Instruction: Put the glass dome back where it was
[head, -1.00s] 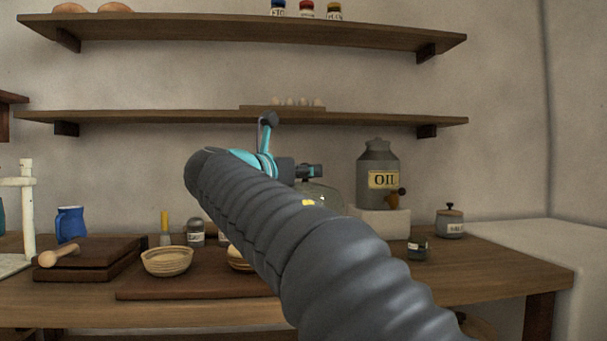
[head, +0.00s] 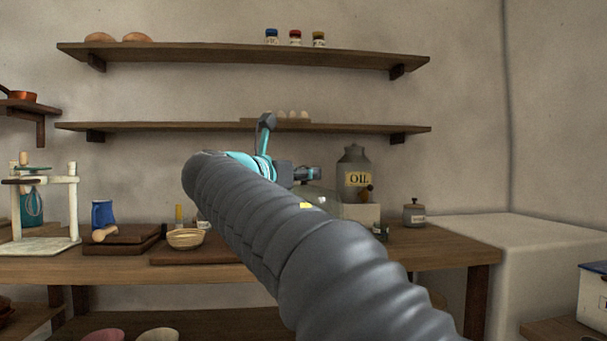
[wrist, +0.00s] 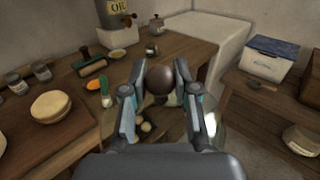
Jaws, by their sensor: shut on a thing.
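The glass dome is clear, with a round dark brown knob (wrist: 159,80) on top. My gripper (wrist: 160,72) is shut on this knob, one finger on each side. In the wrist view the clear glass is hard to make out below the fingers. In the head view the glass dome (head: 323,197) hangs under my gripper (head: 312,174), in front of the oil can's pale block, and my arm hides part of it.
The oil can (head: 353,172) and a lidded jar (head: 414,213) stand at the worktop's right. A blue-lidded box (wrist: 270,58) stands farther right. Shelves (head: 250,127) hang above.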

